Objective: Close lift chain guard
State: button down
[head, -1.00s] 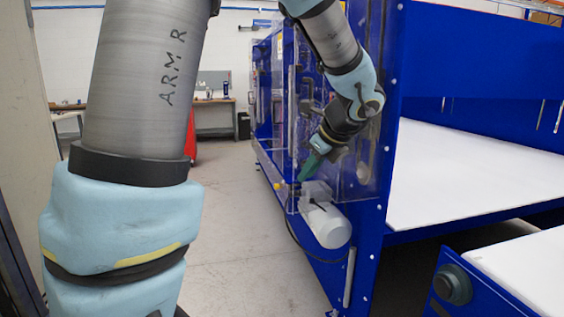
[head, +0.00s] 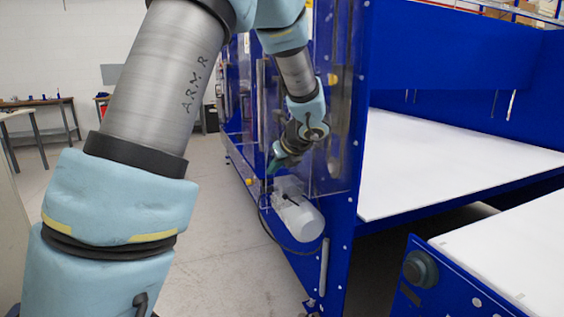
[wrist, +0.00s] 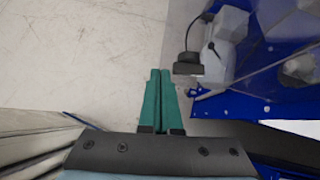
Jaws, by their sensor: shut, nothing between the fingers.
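The lift chain guard appears to be the clear plastic panel (head: 341,150) on the near end of the blue machine's side. In the wrist view, clear plastic (wrist: 262,72) lies right of my fingers, with the motor parts seen through or behind it. My gripper (head: 271,170) is low beside the machine, just above and left of the motor. Its green fingers (wrist: 160,74) are together and empty, close to the panel's left edge. I cannot tell whether they touch it. My arm hides part of the panel, and how far it stands open is unclear.
A pale grey motor (head: 300,218) with a hanging cable juts out below my gripper. A blue frame post (head: 350,200) and a white bed (head: 440,160) are to the right. The floor (head: 205,215) left of the machine is clear. Workbenches stand at the back left.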

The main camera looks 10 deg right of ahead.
jog(key=shift+w+a, duration=0.2)
jog(key=shift+w, duration=0.55)
